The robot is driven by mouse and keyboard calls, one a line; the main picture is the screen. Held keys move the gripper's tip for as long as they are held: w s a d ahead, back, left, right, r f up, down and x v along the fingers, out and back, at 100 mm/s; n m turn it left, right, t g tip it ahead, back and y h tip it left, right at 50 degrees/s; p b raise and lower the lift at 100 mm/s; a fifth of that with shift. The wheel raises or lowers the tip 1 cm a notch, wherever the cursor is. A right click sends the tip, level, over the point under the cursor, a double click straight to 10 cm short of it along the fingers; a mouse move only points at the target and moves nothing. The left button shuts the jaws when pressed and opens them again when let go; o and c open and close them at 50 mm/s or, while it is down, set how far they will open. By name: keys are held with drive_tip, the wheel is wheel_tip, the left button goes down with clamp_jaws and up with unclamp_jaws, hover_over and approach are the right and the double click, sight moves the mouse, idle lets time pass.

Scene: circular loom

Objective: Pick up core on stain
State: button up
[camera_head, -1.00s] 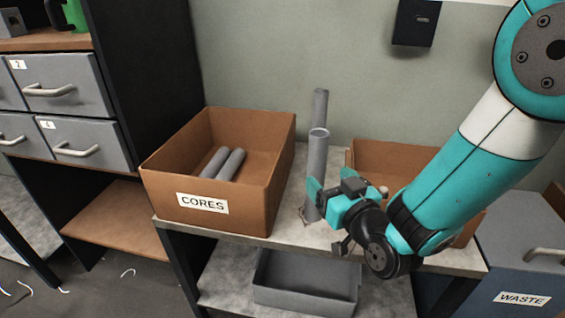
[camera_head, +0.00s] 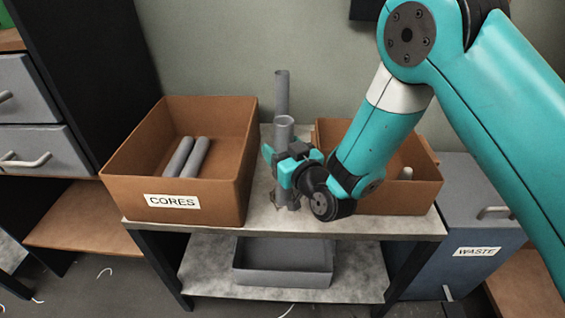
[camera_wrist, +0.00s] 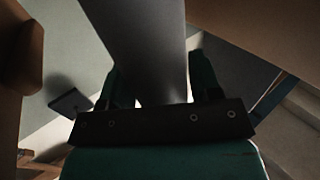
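An upright grey core (camera_head: 285,134) stands on the table. A dark stain mark shows partly at its base, which my gripper partly hides. My gripper (camera_head: 279,163) is at the core's middle height, reaching in from the right, with one teal finger showing just left of the core. In the wrist view, the grey core (camera_wrist: 150,50) runs between my gripper's two teal fingers (camera_wrist: 163,90). Whether they press on it cannot be told.
A second upright grey tube (camera_head: 282,90) stands close behind. The brown CORES box (camera_head: 120,190), with two grey cores (camera_head: 190,157) inside, is left. Another brown box (camera_head: 415,190) is right, behind my arm. A grey tray (camera_head: 283,278) sits on the lower shelf. A WASTE bin (camera_head: 470,225) stands right.

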drive_tip(key=shift+a, duration=0.15)
drive_tip(key=c, duration=0.7)
drive_tip(key=shift+o, duration=0.2)
wheel_tip(320, 180, up, 20)
drive_tip(key=p, duration=1.8)
